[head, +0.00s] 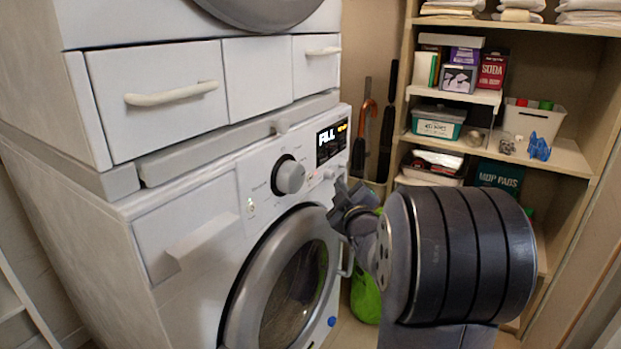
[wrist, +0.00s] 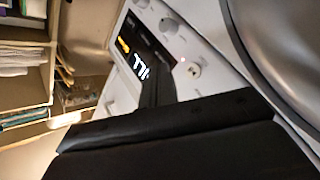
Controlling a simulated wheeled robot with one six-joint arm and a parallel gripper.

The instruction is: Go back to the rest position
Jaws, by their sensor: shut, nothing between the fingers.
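My gripper (head: 350,205) is in front of the right side of the lower washing machine (head: 215,205) in the head view, near its door handle (head: 346,258). The gripper is shut and holds nothing. I cannot tell whether it touches the machine. My dark arm links cover the lower middle right of that view. In the wrist view, dark parts of my gripper (wrist: 165,100) fill the lower part, and the machine's lit display (wrist: 135,58) shows beyond, turned on its side. The round door of the lower machine (head: 290,285) looks closed.
A second machine with drawers (head: 155,98) is stacked above. A wooden shelf unit (head: 565,155) with boxes, a white bin (head: 530,122) and folded towels (head: 595,12) stands at right. Umbrellas (head: 367,128) and a green item (head: 366,295) are between machine and shelves.

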